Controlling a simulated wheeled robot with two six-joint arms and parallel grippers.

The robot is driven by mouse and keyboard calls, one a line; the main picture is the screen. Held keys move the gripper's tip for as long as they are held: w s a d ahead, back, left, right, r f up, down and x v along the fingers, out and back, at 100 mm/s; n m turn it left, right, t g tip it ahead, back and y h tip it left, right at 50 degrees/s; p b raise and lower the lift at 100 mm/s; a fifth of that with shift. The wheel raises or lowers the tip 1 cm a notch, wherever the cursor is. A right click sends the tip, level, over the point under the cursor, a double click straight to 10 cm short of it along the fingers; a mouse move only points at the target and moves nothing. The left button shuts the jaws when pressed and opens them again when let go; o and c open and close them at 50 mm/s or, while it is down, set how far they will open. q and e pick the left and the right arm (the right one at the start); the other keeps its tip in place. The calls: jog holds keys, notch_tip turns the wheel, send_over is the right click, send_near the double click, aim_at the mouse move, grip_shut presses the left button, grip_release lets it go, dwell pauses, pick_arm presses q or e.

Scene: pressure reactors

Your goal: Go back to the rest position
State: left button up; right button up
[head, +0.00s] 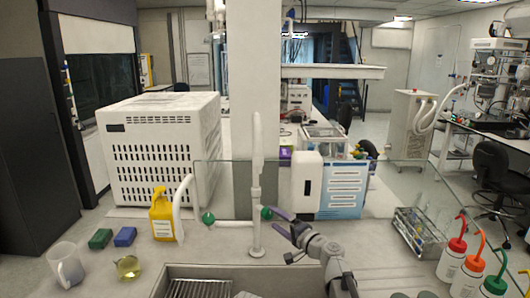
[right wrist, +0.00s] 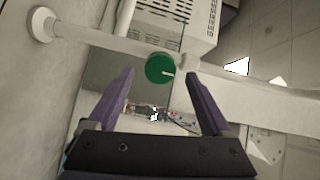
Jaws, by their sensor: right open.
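My right gripper (head: 277,221) is in the middle of the head view, at the right of the white tap post (head: 256,180). Its purple fingers are spread and nothing is held between them. In the right wrist view, the tips of my right gripper (right wrist: 160,76) frame a green knob (right wrist: 160,68) on a white pipe. I cannot tell whether they touch it. In the head view one green knob (head: 266,212) is close to the fingers, and another green knob (head: 208,218) is at the left end of the pipe. My left gripper is not in view.
A sink (head: 215,270) lies in front of the tap. A mug (head: 66,264), a yellow bottle (head: 161,216) and a beaker (head: 128,267) stand at the left. Wash bottles (head: 453,262) and a wire rack (head: 420,234) stand at the right. A glass pane (head: 330,180) stands behind the tap.

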aim_at(270, 215)
jog(key=shift+v, duration=1.15)
jog(key=x, duration=0.7)
jog(key=shift+w, duration=0.2)
jog(key=shift+w+a, duration=0.1)
jog(key=shift+a, duration=0.1)
jog(key=n, duration=0.7)
jog(key=shift+s+d+n, duration=0.25)
jog(key=shift+s+n, duration=0.1)
jog(key=shift+n, duration=0.15)
jog(key=v, duration=0.7)
